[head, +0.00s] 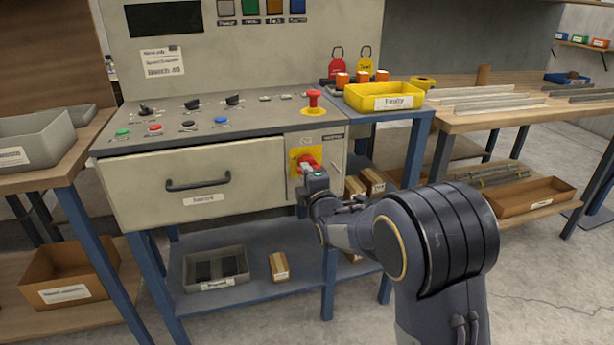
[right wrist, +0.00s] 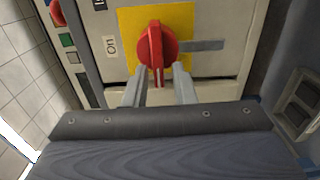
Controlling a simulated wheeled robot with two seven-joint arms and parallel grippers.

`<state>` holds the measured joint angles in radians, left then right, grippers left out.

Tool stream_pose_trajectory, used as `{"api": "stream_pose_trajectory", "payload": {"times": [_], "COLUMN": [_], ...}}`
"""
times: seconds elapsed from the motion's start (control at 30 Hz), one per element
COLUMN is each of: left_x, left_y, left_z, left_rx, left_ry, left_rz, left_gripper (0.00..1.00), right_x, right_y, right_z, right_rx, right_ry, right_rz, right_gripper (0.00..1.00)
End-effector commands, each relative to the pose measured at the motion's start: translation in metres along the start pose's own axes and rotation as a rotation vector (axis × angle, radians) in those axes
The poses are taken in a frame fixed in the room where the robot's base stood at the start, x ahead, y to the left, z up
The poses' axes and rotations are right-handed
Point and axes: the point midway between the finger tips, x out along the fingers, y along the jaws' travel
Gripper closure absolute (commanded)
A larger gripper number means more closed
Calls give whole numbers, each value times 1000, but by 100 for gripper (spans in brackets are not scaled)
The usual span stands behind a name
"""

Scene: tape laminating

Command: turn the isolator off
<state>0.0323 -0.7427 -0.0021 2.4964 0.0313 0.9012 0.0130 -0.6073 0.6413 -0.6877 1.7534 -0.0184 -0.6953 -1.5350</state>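The isolator is a red rotary handle (right wrist: 157,45) on a yellow plate (right wrist: 128,22), set in the front of the grey machine cabinet. In the right wrist view the handle stands upright in the picture, with a white mark at its lower end. A white label (right wrist: 111,45), seemingly reading ON, is left of the plate. My right gripper (right wrist: 160,72) is open, its fingers either side of the handle's lower end with small gaps showing. In the head view my right gripper (head: 310,178) covers part of the yellow plate (head: 296,165). My left gripper is not in view.
A red mushroom button (head: 314,98) stands on the console above the isolator. A drawer (head: 200,185) with a dark handle is to the left. A yellow tray (head: 384,97) sits to the upper right, near red and yellow padlocks (head: 366,64). A workbench (head: 500,115) stands at the right.

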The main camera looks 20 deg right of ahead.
Motion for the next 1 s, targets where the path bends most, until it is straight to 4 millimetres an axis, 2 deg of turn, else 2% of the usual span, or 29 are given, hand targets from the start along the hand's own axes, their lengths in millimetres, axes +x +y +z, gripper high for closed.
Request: {"api": "stream_pose_trajectory", "payload": {"times": [0.37, 0.47, 0.8, 1.0], "left_x": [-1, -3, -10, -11], "left_y": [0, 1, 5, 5], "left_z": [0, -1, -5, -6], "left_rx": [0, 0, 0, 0], "left_ry": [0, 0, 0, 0], "left_rz": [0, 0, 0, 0], "left_gripper": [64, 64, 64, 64], "right_x": [-3, -13, -68, -78], "right_y": [2, 2, 2, 0], "right_z": [0, 0, 0, 0], "right_rx": [3, 3, 4, 1], "right_ry": [0, 0, 1, -1], "right_rz": [2, 0, 1, 1], "right_gripper": [68, 68, 68, 68]}}
